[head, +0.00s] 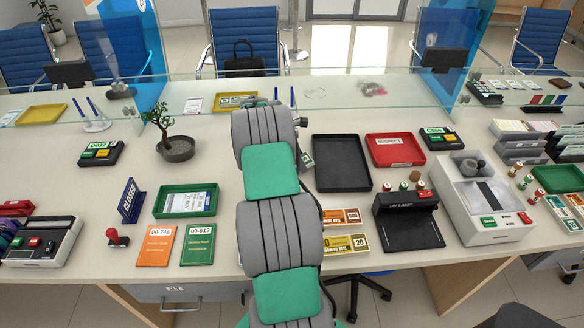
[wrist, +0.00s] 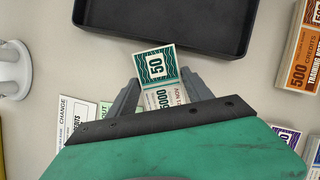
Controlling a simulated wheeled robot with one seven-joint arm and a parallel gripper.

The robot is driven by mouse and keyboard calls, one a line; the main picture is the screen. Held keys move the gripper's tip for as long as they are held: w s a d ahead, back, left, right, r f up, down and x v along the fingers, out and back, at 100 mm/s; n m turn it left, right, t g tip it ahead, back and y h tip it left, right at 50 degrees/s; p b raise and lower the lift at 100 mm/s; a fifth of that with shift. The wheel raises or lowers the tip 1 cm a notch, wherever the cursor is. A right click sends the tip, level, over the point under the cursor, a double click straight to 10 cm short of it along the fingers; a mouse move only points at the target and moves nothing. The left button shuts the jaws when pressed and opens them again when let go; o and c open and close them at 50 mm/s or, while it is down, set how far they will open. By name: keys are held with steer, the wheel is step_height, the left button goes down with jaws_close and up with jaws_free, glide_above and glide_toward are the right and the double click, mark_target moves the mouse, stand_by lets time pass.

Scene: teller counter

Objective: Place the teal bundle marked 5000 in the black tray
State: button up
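The teal bundle (wrist: 157,70) shows 50 on its end and 5000 on its pale band in the wrist view. It is between the two fingers of my gripper (wrist: 160,77), with its end just past the fingertips. The fingers are very close to its sides; I cannot tell whether they press on it. My gripper body hides its near part. In the head view, part of the bundle (head: 307,160) shows just left of the black tray, beside my arm. The black tray (head: 342,163) is empty in the head view; its near wall (wrist: 165,42) lies beyond the bundle in the wrist view.
A red tray (head: 396,150) stands right of the black tray. Orange 500 (head: 341,216) and yellow 20 (head: 345,243) bundles lie in front, beside a dark device (head: 408,220). A plant (head: 175,148) and a pen stand (wrist: 12,70) are nearby. The glass screen crosses behind.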

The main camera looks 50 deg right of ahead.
steer(key=shift+r, duration=0.1)
steer(key=c, duration=1.2)
